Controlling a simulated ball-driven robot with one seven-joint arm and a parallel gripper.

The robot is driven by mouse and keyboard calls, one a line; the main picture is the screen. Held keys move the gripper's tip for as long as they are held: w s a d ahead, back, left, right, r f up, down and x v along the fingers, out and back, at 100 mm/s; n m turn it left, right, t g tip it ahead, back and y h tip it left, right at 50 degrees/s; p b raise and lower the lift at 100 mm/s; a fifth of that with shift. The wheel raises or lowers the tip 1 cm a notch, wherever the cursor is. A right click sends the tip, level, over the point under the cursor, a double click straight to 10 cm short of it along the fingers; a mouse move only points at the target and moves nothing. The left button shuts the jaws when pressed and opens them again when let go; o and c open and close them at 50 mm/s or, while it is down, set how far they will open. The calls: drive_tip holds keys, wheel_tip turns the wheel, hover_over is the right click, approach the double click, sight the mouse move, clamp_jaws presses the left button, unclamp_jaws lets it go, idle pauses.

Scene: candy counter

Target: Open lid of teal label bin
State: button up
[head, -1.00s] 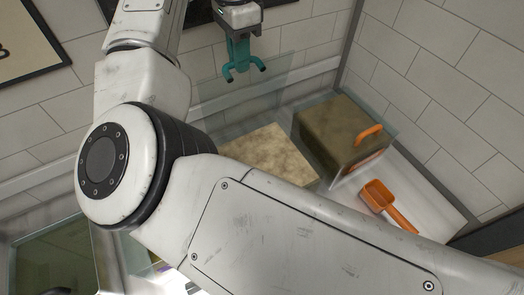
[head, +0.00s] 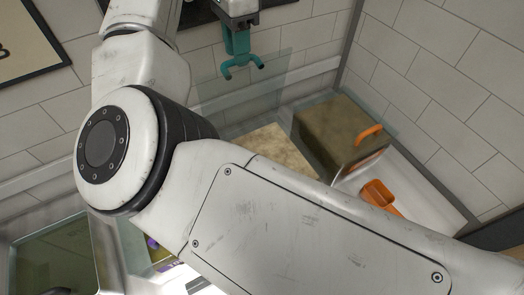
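A bin with pale tan contents (head: 272,147) stands in the middle of the counter, its front hidden by my arm. A clear pane (head: 272,82) stands raised at its back and looks like its lid tilted up. No teal label shows, so I cannot tell if this is the teal label bin. My gripper (head: 243,70), with teal fingers, is above and behind the bin, overlapping the pane's upper part in the picture. Its fingers are spread with nothing between them. I cannot tell whether it touches the pane.
A bin with brown contents (head: 335,125) and an orange handle (head: 369,134) stands at right, lid down. An orange scoop (head: 379,193) lies beside it, partly hidden by my arm. Another clear-lidded bin (head: 50,255) is at lower left. Tiled walls (head: 450,90) close the back and right.

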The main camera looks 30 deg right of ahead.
drive_tip(key=shift+r, duration=2.7)
